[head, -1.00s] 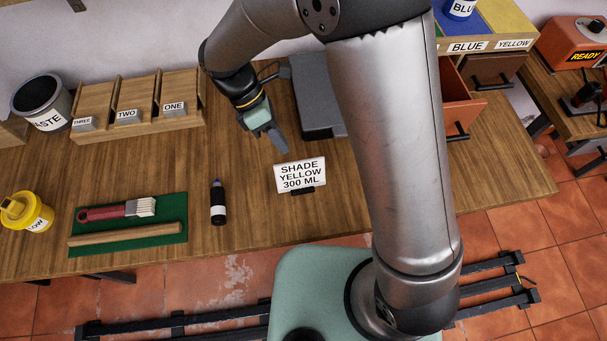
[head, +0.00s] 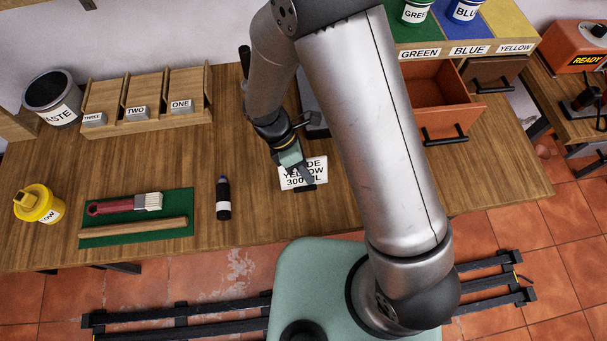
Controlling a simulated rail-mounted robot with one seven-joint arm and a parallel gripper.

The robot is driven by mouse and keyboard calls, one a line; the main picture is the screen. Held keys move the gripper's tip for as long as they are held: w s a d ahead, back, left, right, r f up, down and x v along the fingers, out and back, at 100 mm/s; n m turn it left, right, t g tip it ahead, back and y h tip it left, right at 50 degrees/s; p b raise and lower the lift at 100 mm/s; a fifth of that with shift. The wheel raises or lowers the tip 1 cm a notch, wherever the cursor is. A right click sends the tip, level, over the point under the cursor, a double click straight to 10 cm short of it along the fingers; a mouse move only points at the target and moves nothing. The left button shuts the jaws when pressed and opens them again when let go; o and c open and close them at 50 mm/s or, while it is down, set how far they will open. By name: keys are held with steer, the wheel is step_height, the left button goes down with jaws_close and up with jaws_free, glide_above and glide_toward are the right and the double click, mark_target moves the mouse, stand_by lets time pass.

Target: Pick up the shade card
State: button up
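The shade card (head: 319,178) is a white card with black lettering in a small dark holder on the wooden table. It stands near the table's front edge. Part of its text is covered; "YELLOW" and "300 ML" show in part. My gripper (head: 301,179), with a green body and dark fingers, is right at the card and overlaps its upper left and middle. From this view I cannot tell whether the fingers touch the card or are open or shut.
A dark bottle (head: 223,198) stands left of the card. A green mat (head: 101,220) holds a brush and a wooden stick. A yellow tin (head: 40,205) is far left. A slotted wooden rack (head: 150,127) stands behind. An orange drawer (head: 445,122) is open at right.

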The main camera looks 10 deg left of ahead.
jaws_close()
steer(key=shift+r, duration=0.1)
